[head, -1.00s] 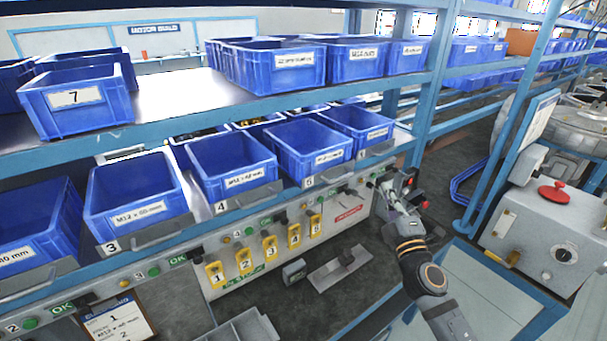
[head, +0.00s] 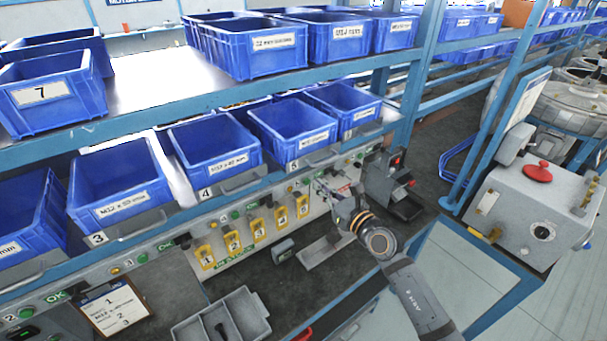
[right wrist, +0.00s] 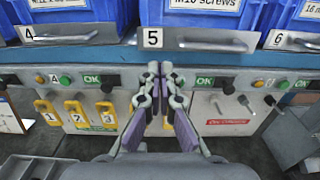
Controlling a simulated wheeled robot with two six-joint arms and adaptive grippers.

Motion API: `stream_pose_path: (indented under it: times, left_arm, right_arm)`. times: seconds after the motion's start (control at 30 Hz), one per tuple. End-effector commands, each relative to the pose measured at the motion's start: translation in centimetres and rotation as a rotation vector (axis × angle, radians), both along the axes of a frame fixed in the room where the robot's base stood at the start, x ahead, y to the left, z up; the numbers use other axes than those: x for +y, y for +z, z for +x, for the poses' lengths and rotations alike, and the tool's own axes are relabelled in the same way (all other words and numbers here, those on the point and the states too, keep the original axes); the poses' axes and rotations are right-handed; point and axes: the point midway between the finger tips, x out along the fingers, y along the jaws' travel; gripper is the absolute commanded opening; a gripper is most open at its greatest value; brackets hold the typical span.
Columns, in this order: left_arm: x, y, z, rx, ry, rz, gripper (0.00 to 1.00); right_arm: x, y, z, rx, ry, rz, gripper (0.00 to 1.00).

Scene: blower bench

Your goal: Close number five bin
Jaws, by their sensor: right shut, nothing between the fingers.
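The number five bin (head: 288,138) is a blue box on the lower shelf, between bins four and six. Its white number 5 plate and grey front handle (right wrist: 222,43) show in the right wrist view, with part of its M16 screws label. The bin's front looks slightly nearer than its neighbours; I cannot tell how far out it stands. My right gripper (head: 335,192) is in front of the bench panel, to the right of bin five and lower. In the right wrist view its fingers (right wrist: 160,72) are shut and empty, below the 5 plate and apart from the handle. My left gripper is not in view.
Bin four (head: 217,150) and bin six (head: 345,108) flank it. Under the shelf are a panel with green buttons and yellow numbered tags (head: 232,241). A dark device (head: 390,183) stands right of my gripper. A grey tray (head: 222,318) lies at the front.

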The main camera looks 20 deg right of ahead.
Motion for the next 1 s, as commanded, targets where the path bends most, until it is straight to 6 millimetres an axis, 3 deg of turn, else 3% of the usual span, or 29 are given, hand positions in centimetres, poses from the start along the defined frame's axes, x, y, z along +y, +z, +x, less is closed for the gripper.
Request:
stream_pose_path:
  times: [0.2, 0.4, 0.87, 1.0]
  left_arm:
    - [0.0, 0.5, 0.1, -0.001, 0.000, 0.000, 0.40]
    - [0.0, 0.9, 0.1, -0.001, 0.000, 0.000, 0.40]
    - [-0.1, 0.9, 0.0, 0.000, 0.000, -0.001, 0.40]
    - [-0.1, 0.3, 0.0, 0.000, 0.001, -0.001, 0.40]
  right_arm:
    - [1.7, 0.3, 4.4, 0.000, 0.001, 0.005, 0.00]
    - [2.5, 0.2, 6.9, 0.001, 0.001, 0.002, 0.00]
    - [2.8, 0.0, 7.7, 0.001, 0.000, 0.001, 0.00]
    - [3.3, -0.1, 9.3, -0.001, -0.002, 0.004, 0.00]
